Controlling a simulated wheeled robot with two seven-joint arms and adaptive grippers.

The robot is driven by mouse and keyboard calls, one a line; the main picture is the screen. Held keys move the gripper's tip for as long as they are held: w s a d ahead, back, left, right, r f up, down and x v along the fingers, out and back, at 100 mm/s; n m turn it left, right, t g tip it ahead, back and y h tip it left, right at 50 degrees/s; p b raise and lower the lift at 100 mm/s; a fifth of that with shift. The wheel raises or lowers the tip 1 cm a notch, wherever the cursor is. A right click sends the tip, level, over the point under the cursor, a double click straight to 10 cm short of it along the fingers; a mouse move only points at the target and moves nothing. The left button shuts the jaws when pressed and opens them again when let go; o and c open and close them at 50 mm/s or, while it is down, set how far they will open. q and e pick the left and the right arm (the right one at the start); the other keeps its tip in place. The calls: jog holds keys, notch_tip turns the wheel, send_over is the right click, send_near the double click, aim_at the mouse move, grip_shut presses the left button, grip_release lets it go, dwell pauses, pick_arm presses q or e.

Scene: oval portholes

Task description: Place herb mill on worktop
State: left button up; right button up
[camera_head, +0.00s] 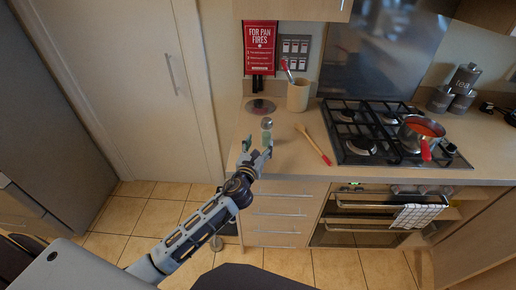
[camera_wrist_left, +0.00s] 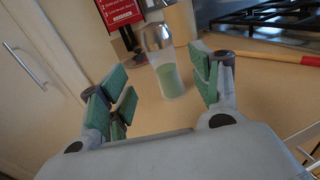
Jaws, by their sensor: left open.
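The herb mill (camera_head: 267,128) stands upright on the worktop (camera_head: 285,160) near its left end. It is a clear body with a shiny rounded top and green contents, as the left wrist view (camera_wrist_left: 167,68) shows. My left gripper (camera_head: 257,150) is open just in front of the mill, at the worktop's front edge. In the left wrist view its green-padded fingers (camera_wrist_left: 160,90) stand apart, with the mill beyond and between them, apparently untouched. My right gripper is not in view.
A wooden utensil with a red handle (camera_head: 313,144) lies right of the mill. A utensil pot (camera_head: 298,95) and a round dark-and-pink item (camera_head: 261,107) are behind. The gas hob (camera_head: 375,130) with a red-filled pan (camera_head: 420,132) is at right.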

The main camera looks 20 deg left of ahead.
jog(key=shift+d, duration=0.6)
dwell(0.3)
